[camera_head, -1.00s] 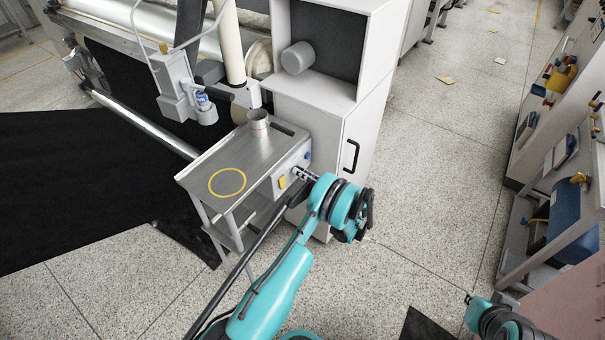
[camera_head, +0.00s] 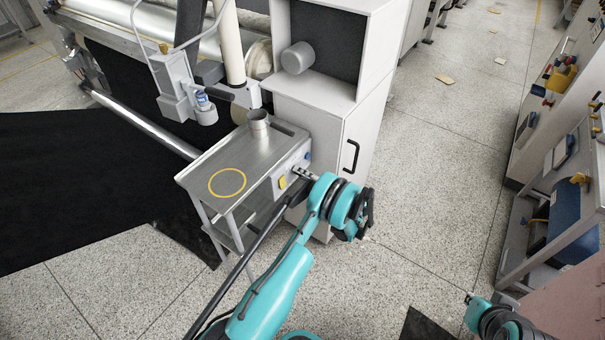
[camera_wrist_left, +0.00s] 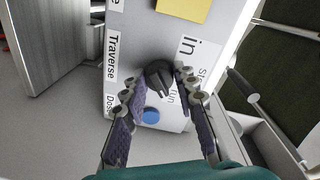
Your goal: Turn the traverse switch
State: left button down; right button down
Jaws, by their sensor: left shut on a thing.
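The traverse switch is a dark knob (camera_wrist_left: 160,77) on the white front panel (camera_wrist_left: 225,22), with a "Traverse" label beside it in the left wrist view. My left gripper (camera_wrist_left: 162,86) has its two purple-padded fingers on either side of the knob, closed on it. In the head view my left gripper (camera_head: 304,173) reaches the end face of the small metal table, and the knob there is hidden by the fingers. My right arm shows at the lower right, but its fingers are not visible.
The metal table (camera_head: 205,165) has a yellow ring marking and a short metal cylinder (camera_head: 258,122). A white cabinet (camera_head: 335,130) stands right behind.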

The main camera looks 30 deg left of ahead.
pick_arm(q)
jog(key=c, duration=1.2)
grip_release()
jog(key=d, duration=0.4)
jog(key=s+d, duration=0.1)
jog(key=d, duration=0.7)
jog(key=shift+s+r, duration=0.15)
jog(key=shift+r, duration=0.05)
